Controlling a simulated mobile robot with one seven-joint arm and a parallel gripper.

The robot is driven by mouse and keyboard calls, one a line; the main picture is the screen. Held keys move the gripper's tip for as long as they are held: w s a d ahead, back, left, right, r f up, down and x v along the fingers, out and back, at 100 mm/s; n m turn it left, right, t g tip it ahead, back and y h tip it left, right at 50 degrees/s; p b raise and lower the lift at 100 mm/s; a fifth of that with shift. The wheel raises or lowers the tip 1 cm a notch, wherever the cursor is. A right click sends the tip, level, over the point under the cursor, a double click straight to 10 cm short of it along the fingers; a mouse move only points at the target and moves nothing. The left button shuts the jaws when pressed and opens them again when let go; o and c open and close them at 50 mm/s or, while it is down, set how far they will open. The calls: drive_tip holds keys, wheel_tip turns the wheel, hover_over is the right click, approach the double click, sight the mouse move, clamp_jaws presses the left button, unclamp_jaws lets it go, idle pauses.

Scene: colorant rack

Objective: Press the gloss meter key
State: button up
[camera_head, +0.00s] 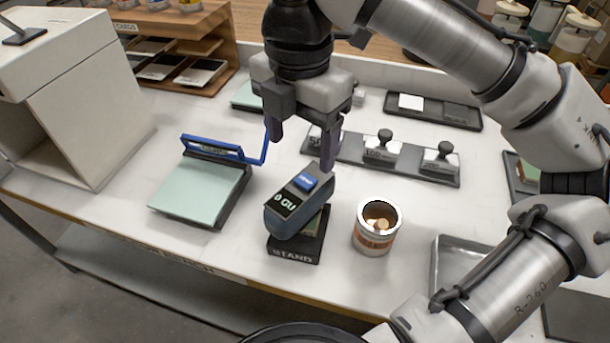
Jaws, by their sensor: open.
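The gloss meter (284,212) is a dark blue-grey block with a display reading "0 GU".
A pale green panel with a blue frame (212,149) lies left of the meter. An open can (372,240) stands close on its right. Black-knobbed weights (383,148) sit in a tray behind. A metal tray (440,268) is at right. Bare white table shows in front left.

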clamp_jaws()
idle(0.4)
idle(1.3)
